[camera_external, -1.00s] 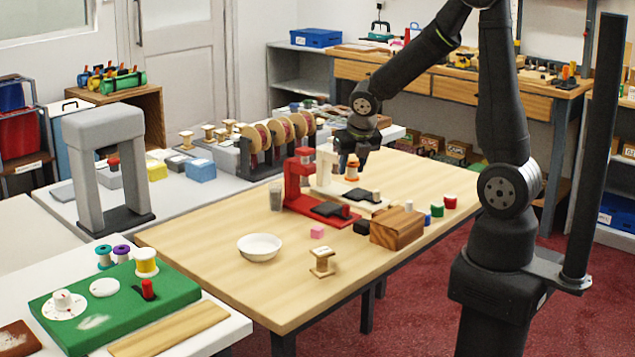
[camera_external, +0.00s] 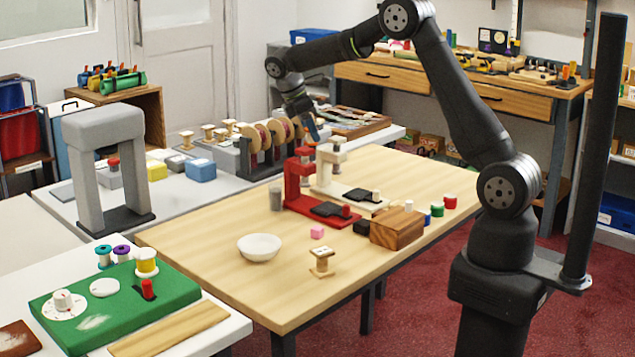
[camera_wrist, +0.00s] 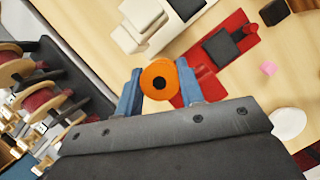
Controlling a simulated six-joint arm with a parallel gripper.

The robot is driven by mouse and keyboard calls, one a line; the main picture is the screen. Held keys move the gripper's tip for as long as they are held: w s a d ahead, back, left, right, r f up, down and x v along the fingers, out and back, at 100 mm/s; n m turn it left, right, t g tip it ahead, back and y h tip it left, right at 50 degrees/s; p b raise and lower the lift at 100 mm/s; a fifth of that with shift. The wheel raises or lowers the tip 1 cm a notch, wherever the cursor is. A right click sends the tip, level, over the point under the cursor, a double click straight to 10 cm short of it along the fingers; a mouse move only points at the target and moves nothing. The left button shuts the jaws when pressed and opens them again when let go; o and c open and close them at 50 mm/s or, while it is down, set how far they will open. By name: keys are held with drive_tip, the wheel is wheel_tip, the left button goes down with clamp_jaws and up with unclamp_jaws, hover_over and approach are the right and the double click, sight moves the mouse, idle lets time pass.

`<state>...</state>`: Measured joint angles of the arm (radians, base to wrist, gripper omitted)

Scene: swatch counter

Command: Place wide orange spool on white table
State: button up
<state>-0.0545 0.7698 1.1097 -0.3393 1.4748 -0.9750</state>
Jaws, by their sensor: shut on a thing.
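The orange spool (camera_wrist: 160,82) shows end-on in the wrist view, with a dark hole at its centre. My gripper (camera_wrist: 159,76) is shut on it, with a blue finger on each side. In the external view my gripper (camera_external: 311,132) is above the far side of the wooden table, close behind the red stand (camera_external: 300,175); the spool is hard to make out there. A white table (camera_external: 178,203) runs along the far left side of the wooden table (camera_external: 200,250). Another white surface (camera_external: 225,338) carries the green board at the front left.
A rack of large reels (camera_external: 265,155) stands on the white table beside my gripper. A grey arch (camera_external: 105,165), a yellow block and a blue box (camera_external: 200,171) are also there. A white stand (camera_external: 330,175) is beside the red one. Bare white surface shows near the arch.

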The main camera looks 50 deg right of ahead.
drive_tip(key=w+a+m+g+y, duration=0.2)
drive_tip(key=w+m, duration=0.4)
drive_tip(key=m, duration=0.6)
drive_tip(key=shift+a+f+m+g+y, duration=0.3)
drive_tip(key=shift+a+f+y, duration=0.15)
drive_tip(key=shift+a+y, duration=0.45)
drive_tip(key=shift+d, duration=0.15)
